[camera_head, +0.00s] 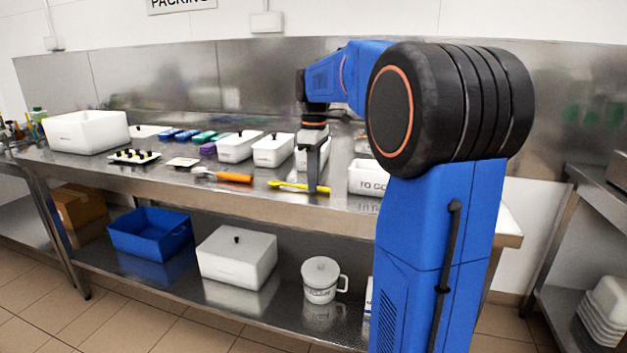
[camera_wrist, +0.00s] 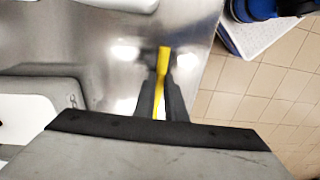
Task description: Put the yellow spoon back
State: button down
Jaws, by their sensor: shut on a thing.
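The yellow spoon (camera_head: 298,186) is at the front edge of the steel table, with my gripper (camera_head: 312,188) pointing down onto it. In the wrist view the yellow spoon (camera_wrist: 162,62) shows as a narrow yellow strip between the two fingers of my gripper (camera_wrist: 161,88), which is shut on it. The spoon's bowl cannot be made out in the wrist view. I cannot tell whether the spoon touches the table or is slightly above it.
An orange-handled tool (camera_head: 235,178) lies left of the spoon. White tubs (camera_head: 272,152) stand behind, and a labelled white container (camera_head: 366,180) stands to the right. A large white bin (camera_head: 88,132) is at the far left. A blue crate (camera_head: 150,240) sits on the lower shelf.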

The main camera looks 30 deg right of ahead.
jog(key=shift+f, duration=0.1)
jog(key=c, duration=1.8)
grip_release()
notch_tip(320, 180, up, 12)
jog(key=shift+w+d+r, duration=0.1)
jog(key=shift+r, duration=0.05)
jog(key=s+a+f+m+t, duration=0.1)
jog(key=s+a+f+m, duration=0.1)
jog(key=s+a+f, duration=0.4)
jog(key=s+a+f+m+t, duration=0.2)
jog(key=s+a+f, duration=0.4)
jog(key=s+f, duration=0.5)
jog(key=s+a+f+m+t, duration=0.2)
jog(key=s+a+f, duration=0.4)
jog(key=s+f, duration=0.3)
jog(key=shift+s+a+m, duration=0.15)
jog(key=shift+s+m, duration=0.65)
